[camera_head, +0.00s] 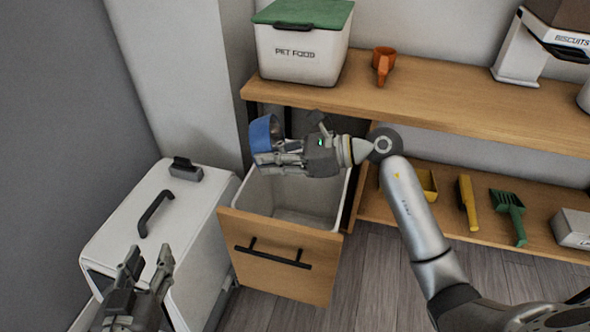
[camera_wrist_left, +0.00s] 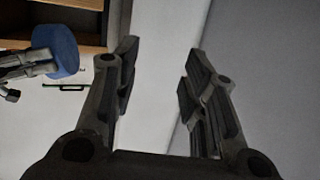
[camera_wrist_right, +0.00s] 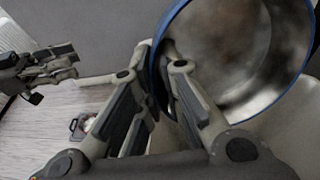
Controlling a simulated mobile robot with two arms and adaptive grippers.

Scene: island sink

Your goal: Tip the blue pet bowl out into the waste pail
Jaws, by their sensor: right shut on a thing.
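The blue pet bowl (camera_head: 262,133) is tipped on its side above the waste pail (camera_head: 315,214), a white bin in the pulled-out wooden drawer. My right gripper (camera_head: 270,160) is shut on the bowl's rim. The right wrist view looks into the bowl (camera_wrist_right: 225,50); its grey inside has brownish smears, and I see no loose contents. The bowl's blue outside also shows in the left wrist view (camera_wrist_left: 57,47). My left gripper (camera_head: 146,272) is open and empty, low at the left over the white lidded box. The pail's floor is partly hidden.
The white box (camera_head: 160,230) with a black handle stands left of the drawer front (camera_head: 275,262). Above, a wooden shelf (camera_head: 420,105) holds a pet food bin (camera_head: 300,45) and an orange scoop (camera_head: 384,62). A lower shelf holds a yellow brush (camera_head: 467,200) and green scoop (camera_head: 510,215).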

